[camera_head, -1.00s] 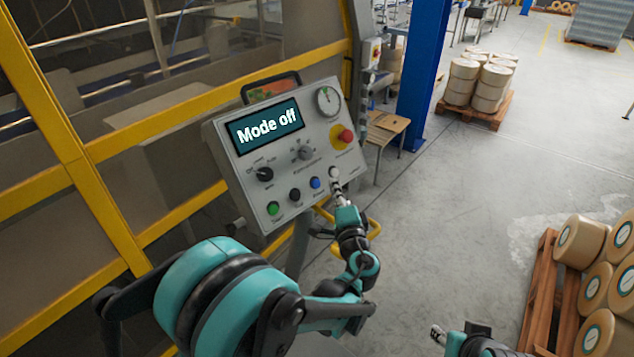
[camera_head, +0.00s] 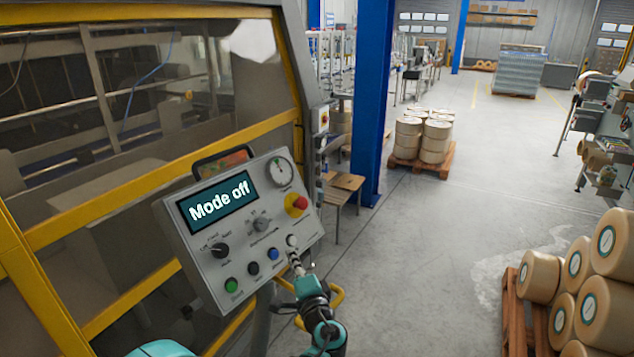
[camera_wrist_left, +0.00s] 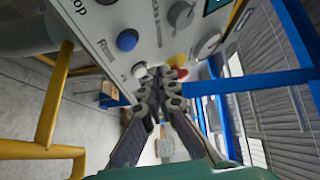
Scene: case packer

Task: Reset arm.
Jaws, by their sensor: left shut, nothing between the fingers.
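My left gripper (camera_head: 295,258) is shut and empty, with its tips close to the lower right white button (camera_head: 292,241) of the grey control panel (camera_head: 205,264). In the left wrist view the shut fingertips (camera_wrist_left: 160,72) are near the white button (camera_wrist_left: 139,70); I cannot tell whether they touch it. The panel screen (camera_head: 218,202) reads "Mode off". The panel also has a blue button (camera_head: 274,254), a green button (camera_head: 231,284), black knobs and a red stop button (camera_head: 299,202) on yellow. My right gripper is not in view.
A yellow-framed machine enclosure (camera_head: 150,170) stands behind and left of the panel. A blue column (camera_head: 370,110) and a small wooden stool (camera_head: 343,184) stand behind it. Pallets of rolls (camera_head: 425,137) stand farther right and at the lower right (camera_head: 596,275). The floor between is clear.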

